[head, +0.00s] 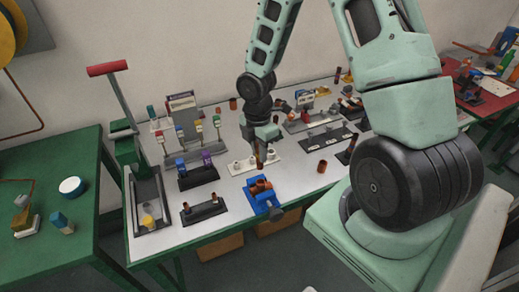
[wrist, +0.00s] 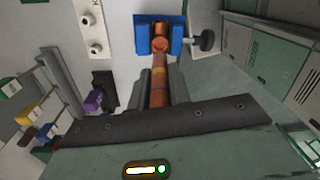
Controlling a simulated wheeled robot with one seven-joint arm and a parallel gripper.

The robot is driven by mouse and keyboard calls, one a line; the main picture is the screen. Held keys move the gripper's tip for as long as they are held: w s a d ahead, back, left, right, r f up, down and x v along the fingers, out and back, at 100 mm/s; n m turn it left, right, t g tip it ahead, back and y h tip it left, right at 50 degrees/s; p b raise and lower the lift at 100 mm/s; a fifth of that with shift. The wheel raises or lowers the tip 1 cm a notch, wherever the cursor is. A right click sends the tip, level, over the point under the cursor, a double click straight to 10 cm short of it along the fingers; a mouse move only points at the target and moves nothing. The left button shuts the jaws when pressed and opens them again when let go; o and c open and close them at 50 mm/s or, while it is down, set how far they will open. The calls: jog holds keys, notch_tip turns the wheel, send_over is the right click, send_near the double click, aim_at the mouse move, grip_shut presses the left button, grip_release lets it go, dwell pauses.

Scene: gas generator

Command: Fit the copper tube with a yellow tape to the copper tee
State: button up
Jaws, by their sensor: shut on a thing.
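My gripper (head: 258,148) is above the work table, pointing down, and is shut on a copper tube (head: 259,164). In the wrist view the tube (wrist: 158,84) runs lengthwise between the two fingers (wrist: 160,96), with a narrow yellow tape band around it. The copper tee (head: 261,186) is clamped in a blue vise (head: 263,204) just below and in front of the gripper. In the wrist view the tee (wrist: 160,44) shows between the blue jaws, in line with the tube's far end. I cannot tell whether tube and tee touch.
A white holder strip (head: 240,167) lies behind the vise. A black holder with copper pieces (head: 204,212) is to its left, and a rack with blue and purple parts (head: 198,176) behind that. A loose copper piece (head: 322,166) stands to the right. The table's front edge is close to the vise.

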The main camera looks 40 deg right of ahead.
aim_at(260, 168)
jog(key=shift+s+f+b, duration=0.2)
jog(key=shift+f+b, duration=1.55)
jog(key=shift+f, duration=0.8)
jog(key=shift+p, duration=0.55)
jog(key=shift+s+a+f+b, duration=0.1)
jog(key=shift+f+b, duration=1.05)
jog(key=shift+f, duration=0.45)
jog(key=o, duration=0.9)
jog(key=shift+o, duration=0.2)
jog(key=r, duration=0.5)
jog(key=w+r+p, duration=0.1)
jog(key=r, duration=1.1)
jog(key=shift+w+d+r+p, duration=0.15)
jog(key=shift+d+r+p, duration=0.05)
jog(key=shift+d+p, duration=0.1)
